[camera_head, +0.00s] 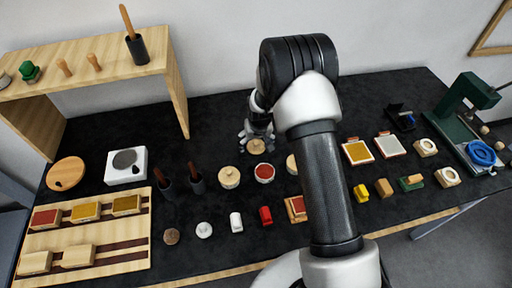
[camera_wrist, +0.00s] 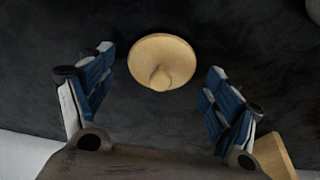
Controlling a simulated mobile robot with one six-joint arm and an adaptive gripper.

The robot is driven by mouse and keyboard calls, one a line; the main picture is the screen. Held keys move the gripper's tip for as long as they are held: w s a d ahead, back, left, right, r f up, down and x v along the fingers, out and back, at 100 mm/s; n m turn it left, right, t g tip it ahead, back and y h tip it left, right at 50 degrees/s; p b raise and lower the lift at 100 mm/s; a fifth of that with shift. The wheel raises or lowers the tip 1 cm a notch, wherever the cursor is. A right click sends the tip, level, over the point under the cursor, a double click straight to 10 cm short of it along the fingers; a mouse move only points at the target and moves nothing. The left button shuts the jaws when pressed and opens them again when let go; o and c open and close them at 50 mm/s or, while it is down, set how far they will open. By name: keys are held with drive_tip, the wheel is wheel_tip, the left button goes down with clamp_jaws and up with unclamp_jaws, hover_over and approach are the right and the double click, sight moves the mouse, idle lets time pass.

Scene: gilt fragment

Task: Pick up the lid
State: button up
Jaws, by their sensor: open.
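The lid (camera_head: 256,146) is a round, pale wooden disc with a small knob. It lies on the black table near the middle, behind the jar of red content (camera_head: 264,173). In the wrist view the lid (camera_wrist: 175,50) shows whole, knob toward me, between and slightly beyond the fingertips. My gripper (camera_head: 257,136) is above the lid, fingers pointing down. In the wrist view my gripper (camera_wrist: 160,72) is open and empty, with blue-padded fingers apart on both sides of the lid and not touching it.
A lidded jar (camera_head: 229,178) stands front left of the lid, and another jar (camera_head: 291,164) is partly hidden by my arm. Two dark holders with brown handles (camera_head: 196,182) stand further left. A wooden shelf (camera_head: 90,73) rises at the back left. The table behind the lid looks clear.

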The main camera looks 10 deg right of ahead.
drive_tip(key=shift+c, duration=0.2)
drive_tip(key=c, duration=0.9)
drive_tip(key=shift+r, duration=0.1)
